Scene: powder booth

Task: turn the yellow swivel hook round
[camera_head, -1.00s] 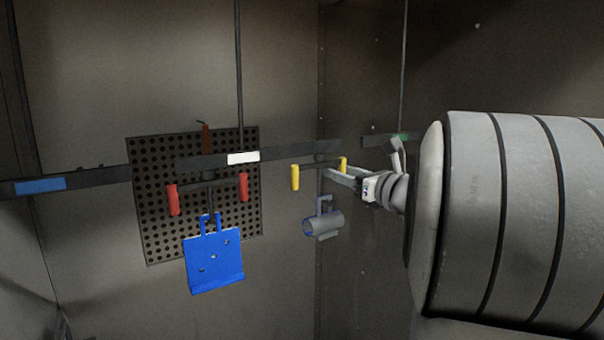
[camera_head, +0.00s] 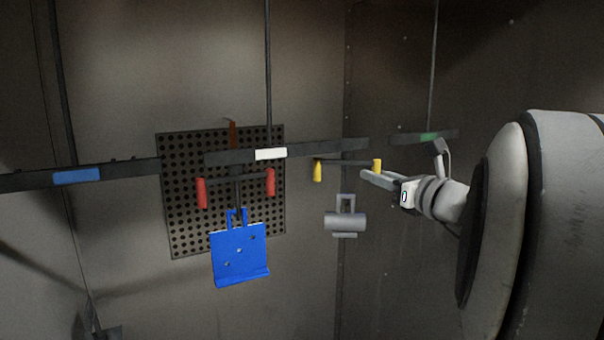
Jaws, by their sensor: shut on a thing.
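The yellow swivel hook hangs below the dark overhead bar at centre right. Its crossbar carries a left yellow grip (camera_head: 318,172) and a right yellow grip (camera_head: 377,165). A grey cylindrical part (camera_head: 345,221) hangs beneath it by a squared loop, seen nearly side-on. My gripper (camera_head: 370,175) reaches in from the right and is shut on the right yellow grip. The lower part of that grip is hidden by the fingers.
A red-handled hook (camera_head: 202,193) to the left carries a blue plate (camera_head: 240,254). Behind it is a perforated dark panel (camera_head: 181,235). Bar segments carry blue (camera_head: 76,176), white (camera_head: 271,154) and green (camera_head: 430,136) marks. Booth walls close in behind.

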